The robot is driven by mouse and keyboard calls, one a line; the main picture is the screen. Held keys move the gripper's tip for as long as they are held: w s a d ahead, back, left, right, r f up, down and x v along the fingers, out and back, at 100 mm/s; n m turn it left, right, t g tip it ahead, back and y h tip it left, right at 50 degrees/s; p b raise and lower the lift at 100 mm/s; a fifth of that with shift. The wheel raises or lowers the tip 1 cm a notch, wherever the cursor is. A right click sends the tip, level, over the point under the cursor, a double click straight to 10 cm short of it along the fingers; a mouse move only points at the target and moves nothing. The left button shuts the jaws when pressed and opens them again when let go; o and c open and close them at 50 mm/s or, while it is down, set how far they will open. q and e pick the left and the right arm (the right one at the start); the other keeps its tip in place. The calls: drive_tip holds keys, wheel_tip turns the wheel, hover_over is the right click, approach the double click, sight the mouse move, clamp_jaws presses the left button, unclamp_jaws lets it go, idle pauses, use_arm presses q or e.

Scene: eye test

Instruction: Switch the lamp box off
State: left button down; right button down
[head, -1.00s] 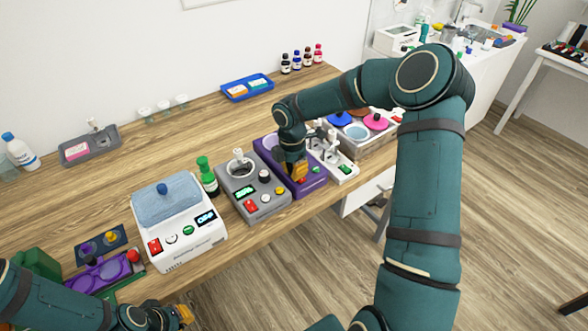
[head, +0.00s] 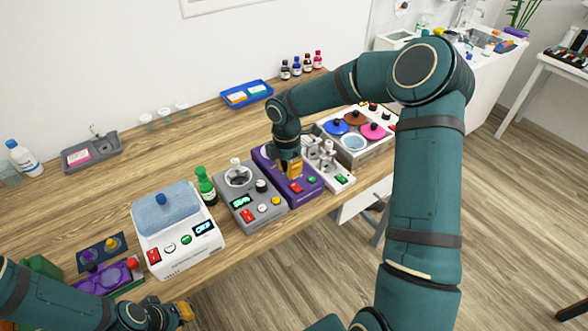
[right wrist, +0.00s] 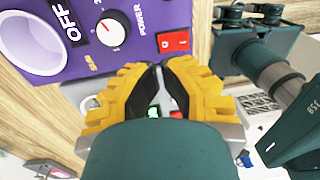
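My left gripper (head: 184,311) is partly hidden at the bottom.
A grey device (head: 254,208) stands left of the purple box, a white device (head: 330,165) right of it. Further left are a green bottle (head: 206,187) and a white scale-like box (head: 187,262). A tray with coloured lids stands beyond the white device.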

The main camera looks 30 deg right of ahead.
use_arm(q)
drive_tip(key=shift+r, duration=0.5)
use_arm(e)
wheel_tip(320, 180, up, 10)
drive_tip(key=w, duration=0.1)
drive_tip(key=shift+w+a+r, duration=0.15)
drive_tip(key=shift+r, duration=0.05)
